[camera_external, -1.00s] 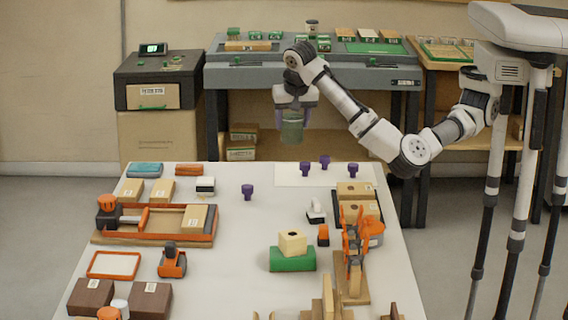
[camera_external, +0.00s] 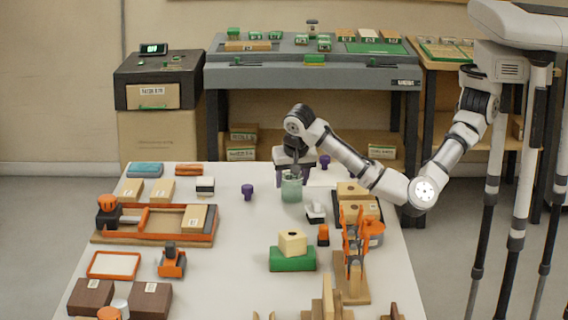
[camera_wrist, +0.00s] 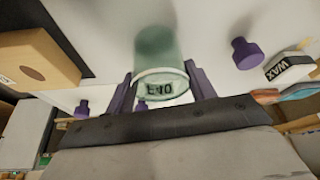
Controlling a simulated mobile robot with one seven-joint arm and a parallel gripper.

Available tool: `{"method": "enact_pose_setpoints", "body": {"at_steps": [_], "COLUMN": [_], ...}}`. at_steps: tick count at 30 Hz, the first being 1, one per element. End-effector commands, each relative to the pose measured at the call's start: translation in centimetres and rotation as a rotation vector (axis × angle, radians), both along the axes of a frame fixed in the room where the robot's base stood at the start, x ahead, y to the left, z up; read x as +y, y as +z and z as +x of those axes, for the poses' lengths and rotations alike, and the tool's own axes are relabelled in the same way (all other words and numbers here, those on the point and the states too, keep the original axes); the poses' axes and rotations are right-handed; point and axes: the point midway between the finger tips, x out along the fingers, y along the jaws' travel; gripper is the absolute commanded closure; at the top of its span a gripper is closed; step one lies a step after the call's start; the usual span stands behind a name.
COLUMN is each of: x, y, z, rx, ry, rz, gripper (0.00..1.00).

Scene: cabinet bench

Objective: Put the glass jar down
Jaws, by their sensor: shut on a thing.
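The glass jar (camera_external: 291,189) is pale green and see-through. It is upright over the back middle of the white table (camera_external: 225,260). My gripper (camera_external: 291,179) is above the jar with its purple fingers on either side of it. In the wrist view the jar (camera_wrist: 158,55) sits between the two purple fingers (camera_wrist: 160,88), and a label reading "E10" shows on it. The gripper is shut on the jar. The jar's base is at or very near the table surface; I cannot tell whether it touches.
Purple pegs stand nearby, one to the left (camera_external: 247,191) and one behind (camera_external: 325,161). A small white-and-dark item (camera_external: 315,211) is close at the jar's right. A green block with a cream block (camera_external: 292,243) lies in front. The table left of the jar is mostly clear.

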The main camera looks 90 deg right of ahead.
Motion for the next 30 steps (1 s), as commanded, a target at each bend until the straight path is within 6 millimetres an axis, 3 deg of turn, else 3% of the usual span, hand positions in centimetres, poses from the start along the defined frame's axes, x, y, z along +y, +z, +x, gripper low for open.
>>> {"method": "enact_pose_setpoints", "body": {"at_steps": [10,11,15,24,30], "x": [0.0,0.0,0.0,0.0,0.7], "y": [-0.4,-0.3,-0.3,-0.1,1.7], "z": [0.0,0.0,0.0,0.0,-0.1], "rx": [-0.001,-0.001,-0.001,-0.001,-0.003], "ry": [-0.001,-0.001,-0.001,-0.001,-0.001], "rz": [0.000,0.000,0.000,0.000,0.001], "gripper": [0.70,0.43,0.24,0.23,0.23]}}
